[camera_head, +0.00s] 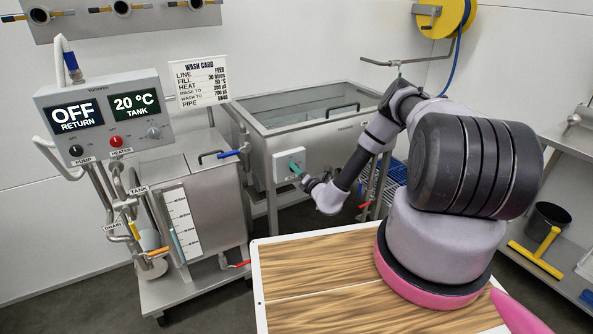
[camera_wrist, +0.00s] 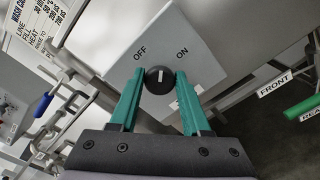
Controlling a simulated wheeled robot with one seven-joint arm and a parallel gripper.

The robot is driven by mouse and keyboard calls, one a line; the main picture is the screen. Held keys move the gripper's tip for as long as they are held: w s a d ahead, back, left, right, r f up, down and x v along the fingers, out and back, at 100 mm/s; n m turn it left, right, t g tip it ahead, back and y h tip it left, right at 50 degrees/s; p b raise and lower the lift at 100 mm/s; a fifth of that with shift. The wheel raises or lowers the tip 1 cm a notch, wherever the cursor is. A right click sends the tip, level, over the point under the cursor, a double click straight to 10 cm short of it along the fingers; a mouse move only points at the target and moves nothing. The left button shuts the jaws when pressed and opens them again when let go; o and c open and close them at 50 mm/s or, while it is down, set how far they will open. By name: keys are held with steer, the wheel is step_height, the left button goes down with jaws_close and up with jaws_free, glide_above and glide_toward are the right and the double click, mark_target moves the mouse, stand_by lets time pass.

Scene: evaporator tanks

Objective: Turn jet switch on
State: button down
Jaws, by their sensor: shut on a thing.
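The jet switch is a round black knob (camera_wrist: 159,80) on a pale switch box (camera_wrist: 190,45), with OFF printed to its upper left and ON to its upper right. The white mark on the knob points roughly up, between the two words. In the head view the box (camera_head: 283,158) is on the front of the open steel tank (camera_head: 315,128). My gripper (camera_wrist: 160,78) has its teal fingers on both sides of the knob and is shut on it. In the head view my gripper (camera_head: 297,168) reaches the box face and hides the knob.
A control panel (camera_head: 101,112) reading OFF RETURN and 20 °C TANK stands at left above a smaller steel tank (camera_head: 205,190). A wooden-topped table (camera_head: 330,290) is in front. FRONT and REAR labels and a green handle (camera_wrist: 303,107) show at right in the wrist view.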

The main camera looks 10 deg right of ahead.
steer(key=shift+f+m, duration=0.2)
steer(key=shift+m, duration=3.9)
steer(key=shift+d, duration=0.1)
steer(key=shift+c, duration=2)
jaws_free()
steer(key=shift+s, duration=0.1)
steer(key=v, duration=1)
steer(key=shift+s, duration=0.3)
steer(key=shift+d+r, duration=0.1)
